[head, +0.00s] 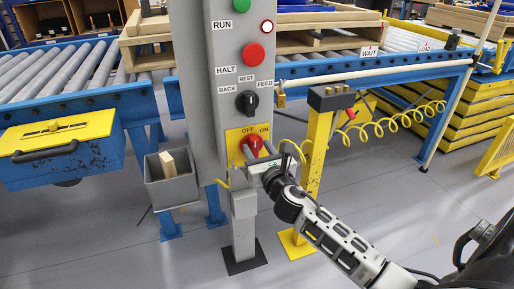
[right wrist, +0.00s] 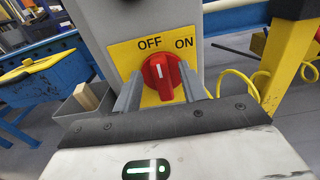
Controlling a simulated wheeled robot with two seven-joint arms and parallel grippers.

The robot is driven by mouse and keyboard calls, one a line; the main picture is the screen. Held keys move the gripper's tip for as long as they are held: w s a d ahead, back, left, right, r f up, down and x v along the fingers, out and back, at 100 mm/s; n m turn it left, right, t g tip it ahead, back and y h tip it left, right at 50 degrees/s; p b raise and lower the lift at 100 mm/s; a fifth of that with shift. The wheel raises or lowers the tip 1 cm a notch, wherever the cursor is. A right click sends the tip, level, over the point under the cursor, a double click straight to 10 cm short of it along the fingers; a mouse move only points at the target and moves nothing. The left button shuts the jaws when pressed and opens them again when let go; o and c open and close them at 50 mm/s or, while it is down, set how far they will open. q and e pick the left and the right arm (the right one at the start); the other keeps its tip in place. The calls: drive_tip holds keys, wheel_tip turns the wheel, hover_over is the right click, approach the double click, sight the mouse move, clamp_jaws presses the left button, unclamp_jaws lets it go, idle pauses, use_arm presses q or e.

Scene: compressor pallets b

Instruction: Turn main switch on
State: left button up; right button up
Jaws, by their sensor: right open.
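The main switch is a red rotary knob (right wrist: 161,76) on a yellow plate (right wrist: 129,54) marked OFF and ON. In the right wrist view its white mark points up, near the OFF label and left of ON. In the head view the knob (head: 252,144) sits low on the grey control column (head: 190,60), partly hidden by my gripper. My right gripper (right wrist: 158,92) is open, with one finger on each side of the knob. I cannot tell whether the fingers touch it. My left gripper is not in view.
Above the switch are a black selector (head: 247,102), a red button (head: 253,55) and a green button (head: 241,4). A grey bin (head: 172,190) hangs left of the column. A yellow post (head: 318,150) with a coiled yellow cable stands close on the right. Roller conveyors lie behind.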

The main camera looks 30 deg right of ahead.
drive_tip(key=shift+w+d, duration=0.15)
drive_tip(key=shift+w, duration=0.5)
clamp_jaws()
